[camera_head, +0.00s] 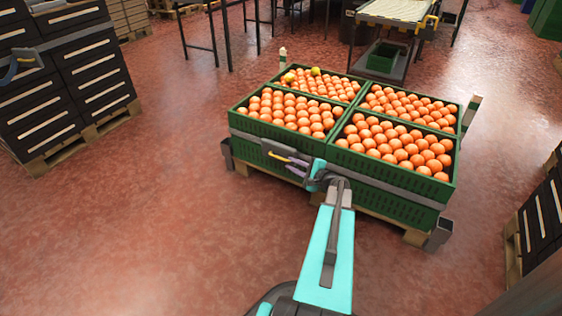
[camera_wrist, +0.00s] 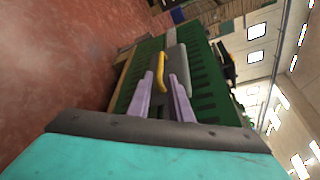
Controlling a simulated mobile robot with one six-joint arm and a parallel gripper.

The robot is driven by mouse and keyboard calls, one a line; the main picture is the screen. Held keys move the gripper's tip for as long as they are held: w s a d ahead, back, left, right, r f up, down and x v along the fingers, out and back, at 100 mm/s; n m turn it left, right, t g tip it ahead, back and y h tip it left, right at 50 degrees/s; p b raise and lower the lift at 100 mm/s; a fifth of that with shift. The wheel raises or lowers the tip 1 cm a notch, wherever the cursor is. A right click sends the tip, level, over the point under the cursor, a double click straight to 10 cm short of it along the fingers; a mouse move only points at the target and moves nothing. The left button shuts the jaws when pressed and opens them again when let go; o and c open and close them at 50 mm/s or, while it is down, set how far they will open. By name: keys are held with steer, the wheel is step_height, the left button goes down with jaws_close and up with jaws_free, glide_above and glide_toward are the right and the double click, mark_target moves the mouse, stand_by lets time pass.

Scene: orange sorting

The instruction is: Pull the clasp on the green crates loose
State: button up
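The green crates (camera_head: 400,205) are stacked on a pallet, with a grey strap around them. The clasp (camera_head: 283,153) is a grey plate with a yellow lever on the crates' front side, left of the middle. In the wrist view the yellow lever (camera_wrist: 161,70) lies in front of the grey plate (camera_wrist: 176,62). My gripper (camera_head: 292,163) is at the clasp, its lavender fingers pointing at it. In the wrist view my gripper (camera_wrist: 160,80) has its fingers apart, one on each side of the lever's line. Whether they touch the lever is unclear.
Oranges (camera_head: 395,150) fill the crates, with two yellowish fruits (camera_head: 302,74) at the back left. Black crates (camera_head: 75,90) stand on a pallet at left, and more (camera_head: 545,215) at right. A conveyor table (camera_head: 395,15) stands behind. The red floor in front is clear.

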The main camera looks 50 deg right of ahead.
mark_target(284, 160)
steer(key=b+x, duration=0.2)
steer(key=x, duration=0.5)
steer(key=shift+w, duration=0.4)
steer(key=shift+c, duration=0.5)
jaws_close()
